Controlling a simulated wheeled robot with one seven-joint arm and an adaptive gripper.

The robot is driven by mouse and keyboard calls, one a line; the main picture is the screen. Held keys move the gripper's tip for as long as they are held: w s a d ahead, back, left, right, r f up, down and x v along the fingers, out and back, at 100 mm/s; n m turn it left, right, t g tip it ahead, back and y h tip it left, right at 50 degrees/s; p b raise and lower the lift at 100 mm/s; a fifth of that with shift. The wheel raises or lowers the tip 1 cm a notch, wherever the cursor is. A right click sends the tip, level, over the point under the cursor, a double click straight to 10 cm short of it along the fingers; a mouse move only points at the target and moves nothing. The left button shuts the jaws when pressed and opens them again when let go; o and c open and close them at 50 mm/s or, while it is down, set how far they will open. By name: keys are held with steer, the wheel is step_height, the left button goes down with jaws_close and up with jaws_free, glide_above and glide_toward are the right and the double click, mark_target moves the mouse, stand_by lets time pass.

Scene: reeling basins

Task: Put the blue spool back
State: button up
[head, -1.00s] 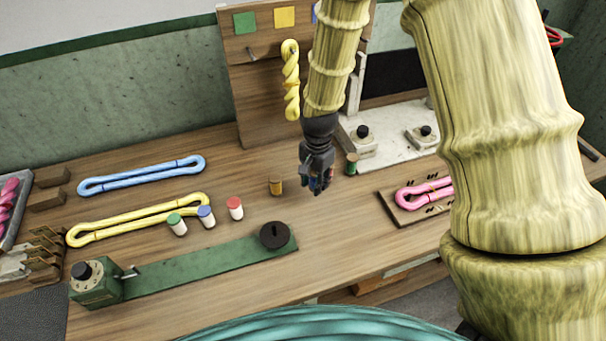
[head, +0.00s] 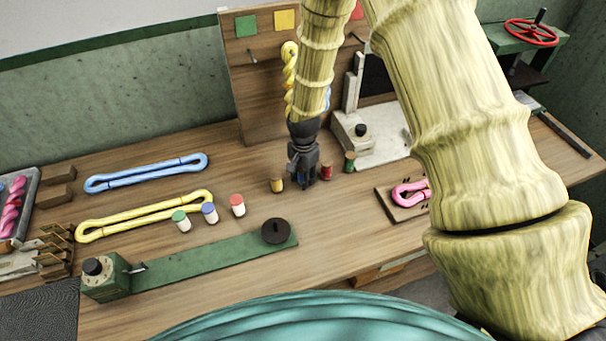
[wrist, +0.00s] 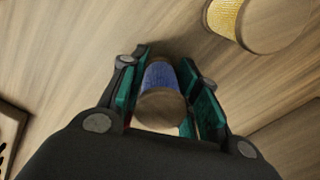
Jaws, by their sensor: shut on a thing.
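My gripper (head: 304,180) points down over the middle of the table, near the back board. It is shut on the blue spool (wrist: 160,85), which sits upright between the green finger pads in the wrist view. In the head view the fingers mostly hide this spool. A yellow spool (head: 277,185) stands just left of my gripper; it also shows at the top right of the wrist view (wrist: 226,18). A red spool (head: 327,169) and a green spool (head: 349,162) stand to the right. Whether the blue spool touches the table is hard to tell.
Several capped white cylinders (head: 237,205) stand left of the spools. A green bar with a black knob (head: 276,231) lies in front. Yellow (head: 145,216) and blue (head: 146,173) skeins lie at left. A pink skein on a board (head: 403,204) and a pale slab (head: 385,150) are at right.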

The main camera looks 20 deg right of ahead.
steer(key=shift+f, duration=0.15)
steer(key=o, duration=1)
steer(key=shift+r+b, duration=2.1)
steer(key=shift+r, duration=4.05)
steer(key=shift+r, duration=0.1)
